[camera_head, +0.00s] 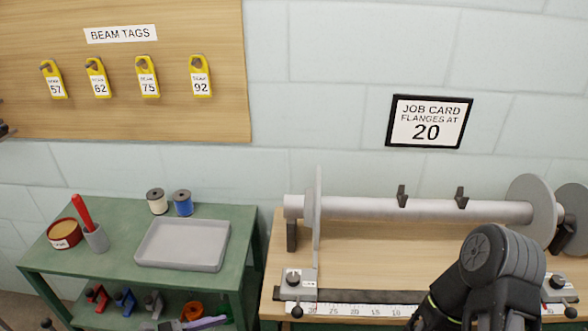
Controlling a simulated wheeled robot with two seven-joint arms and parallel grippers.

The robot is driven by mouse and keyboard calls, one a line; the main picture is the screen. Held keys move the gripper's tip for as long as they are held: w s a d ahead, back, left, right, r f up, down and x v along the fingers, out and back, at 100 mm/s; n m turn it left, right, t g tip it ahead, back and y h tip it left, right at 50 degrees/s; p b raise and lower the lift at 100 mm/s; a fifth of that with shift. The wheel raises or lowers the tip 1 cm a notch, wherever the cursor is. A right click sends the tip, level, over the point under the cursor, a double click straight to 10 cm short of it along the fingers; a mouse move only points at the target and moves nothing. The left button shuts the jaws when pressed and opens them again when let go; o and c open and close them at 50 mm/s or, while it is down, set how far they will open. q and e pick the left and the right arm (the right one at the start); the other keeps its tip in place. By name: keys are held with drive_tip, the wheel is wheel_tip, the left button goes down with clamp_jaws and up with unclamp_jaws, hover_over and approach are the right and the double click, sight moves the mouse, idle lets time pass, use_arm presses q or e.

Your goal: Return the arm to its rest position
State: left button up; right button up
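One black arm of mine (490,268) rises from the bottom edge at the lower right, in front of the beam bench. It covers part of the bench front and of the ruler. No gripper fingers show on it, so what its gripper does is hidden.
A green cart (110,275) at left holds a grey tray (183,245), a cup (96,238), a red tin (65,234) and two spools (182,203). Its lower shelf holds clamps. Beam tags hang on a board (190,25). The job card (428,121) reads 20.

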use_arm(q)
drive_tip(key=s+d+f+m+g+y, duration=0.1)
drive_tip(key=s+f+m+g+y, duration=0.25)
drive_tip(key=s+f+m, duration=0.4)
drive_tip(key=s+f+m+g+y, duration=0.3)
drive_tip(key=s+f+m+y, duration=0.1)
drive_tip(key=f, duration=0.6)
drive_tip(key=s+d+m+y, duration=0.1)
drive_tip(key=s+d+m, duration=0.1)
drive_tip(key=d+m, duration=0.6)
drive_tip(key=shift+m+y, duration=0.35)
drive_tip(key=shift+m, duration=0.3)
